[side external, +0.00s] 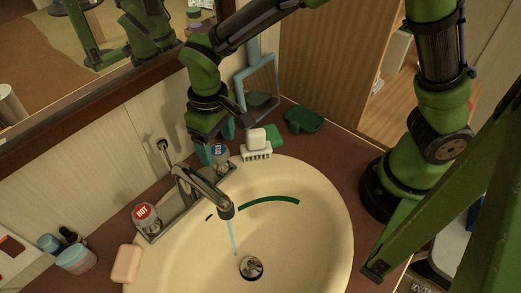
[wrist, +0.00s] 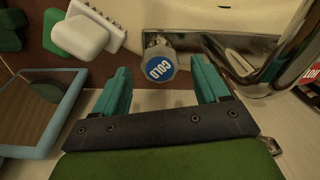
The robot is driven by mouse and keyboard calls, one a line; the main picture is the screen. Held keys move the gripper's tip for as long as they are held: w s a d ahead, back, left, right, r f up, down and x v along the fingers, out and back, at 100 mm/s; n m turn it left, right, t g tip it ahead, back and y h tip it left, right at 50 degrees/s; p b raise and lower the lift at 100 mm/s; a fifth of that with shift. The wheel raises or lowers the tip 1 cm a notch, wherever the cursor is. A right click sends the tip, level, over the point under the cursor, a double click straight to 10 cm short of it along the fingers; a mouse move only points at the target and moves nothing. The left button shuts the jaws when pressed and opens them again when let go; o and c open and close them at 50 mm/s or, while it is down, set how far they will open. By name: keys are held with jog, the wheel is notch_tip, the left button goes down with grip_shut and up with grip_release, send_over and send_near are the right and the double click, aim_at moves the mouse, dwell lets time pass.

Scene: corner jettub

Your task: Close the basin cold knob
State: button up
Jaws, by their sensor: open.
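The cold knob (wrist: 160,64), a clear faceted knob with a blue COLD cap, lies ahead of my gripper (wrist: 163,82) in the wrist view. The two teal fingers are open, one on each side of the line to the knob, with no visible contact. In the side view, my gripper (side external: 217,146) is just above and behind the cold knob (side external: 219,154), which it partly hides. The faucet (side external: 205,187) spout points over the basin (side external: 315,215), and a thin stream of water (side external: 233,237) falls from it.
The hot knob (side external: 146,217) has a red cap, left of the spout. A brush (side external: 257,154) with a white block, green items (side external: 303,119) and a blue-framed mirror (side external: 258,85) stand close right of my gripper. Soap (side external: 126,263) lies at the front left. The wall is close behind.

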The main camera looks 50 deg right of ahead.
jog(key=shift+f, duration=0.85)
jog(key=shift+c, duration=0.3)
jog(key=c, duration=1)
jog(key=m, duration=0.4)
jog(key=shift+m, duration=0.3)
jog(key=m, duration=0.4)
